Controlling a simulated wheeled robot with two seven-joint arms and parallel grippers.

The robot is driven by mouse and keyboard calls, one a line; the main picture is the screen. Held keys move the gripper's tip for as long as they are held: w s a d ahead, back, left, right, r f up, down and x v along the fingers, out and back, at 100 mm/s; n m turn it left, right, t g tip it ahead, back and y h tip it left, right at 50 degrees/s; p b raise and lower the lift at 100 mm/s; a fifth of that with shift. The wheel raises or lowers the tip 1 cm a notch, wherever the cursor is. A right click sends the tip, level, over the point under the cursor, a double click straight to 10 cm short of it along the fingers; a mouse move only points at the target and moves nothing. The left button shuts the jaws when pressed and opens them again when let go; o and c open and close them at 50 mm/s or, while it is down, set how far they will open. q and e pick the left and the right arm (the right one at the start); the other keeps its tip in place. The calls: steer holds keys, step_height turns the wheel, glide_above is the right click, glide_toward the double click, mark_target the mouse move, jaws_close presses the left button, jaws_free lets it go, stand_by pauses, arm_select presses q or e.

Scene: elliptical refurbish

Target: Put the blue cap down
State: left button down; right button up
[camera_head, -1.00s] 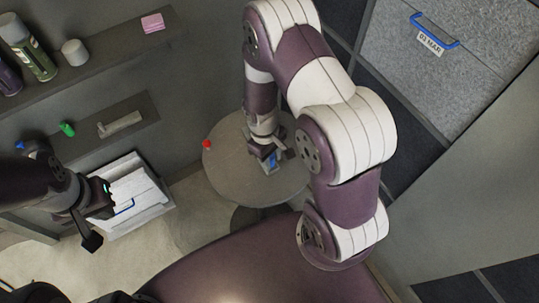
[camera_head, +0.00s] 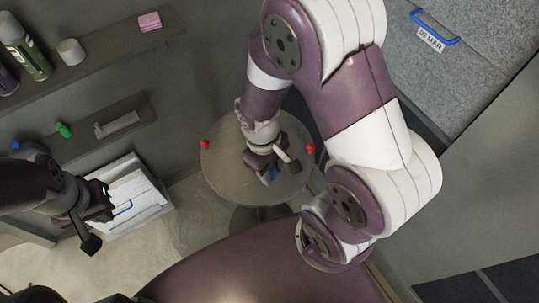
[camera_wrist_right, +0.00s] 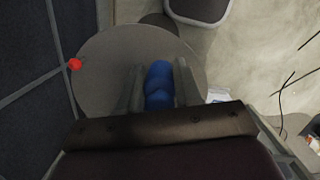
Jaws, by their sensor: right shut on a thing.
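My right gripper (camera_head: 273,170) is over the round grey table and pointing down. In the right wrist view its fingers (camera_wrist_right: 158,88) are shut on the blue cap (camera_wrist_right: 158,80), one on each side. In the head view only a small part of the blue cap (camera_head: 273,173) shows below the gripper. The round table (camera_head: 222,178) also fills the middle of the wrist view (camera_wrist_right: 105,80). I cannot tell whether the cap touches the table top. My left gripper (camera_head: 98,214) is open and empty, far to the left near the white box.
Red knobs stand at the table's left edge (camera_head: 205,144) and right edge (camera_head: 310,148); one shows in the wrist view (camera_wrist_right: 75,64). A white box (camera_head: 135,200) is left of the table. Shelves at left hold a green item (camera_head: 64,129) and cans. The table's left part is clear.

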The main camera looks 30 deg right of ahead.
steer(key=s+a+r, duration=0.2)
steer(key=s, duration=0.1)
steer(key=w+r+m, duration=0.1)
steer(key=w, duration=0.7)
steer(key=shift+a+r, duration=0.3)
steer(key=shift+a, duration=0.15)
steer(key=shift+m+y, duration=0.3)
steer(key=shift+m, duration=0.6)
steer(key=w, duration=0.2)
steer(key=w+f, duration=0.1)
steer(key=w, duration=0.5)
steer(key=shift+w+d+f, duration=0.1)
steer(key=shift+d+f, duration=0.1)
steer(key=shift+f, duration=0.05)
steer(key=shift+m, duration=0.9)
steer(key=w+d+f, duration=0.1)
steer(key=f, duration=0.1)
steer(key=w+d+f, duration=0.1)
steer(key=w+f, duration=0.1)
steer(key=f, duration=0.1)
steer(key=w+d+f, duration=0.2)
steer(key=shift+w+f, duration=0.15)
steer(key=shift+f, duration=0.25)
steer(key=shift+d+f, duration=0.1)
steer(key=shift+d, duration=0.05)
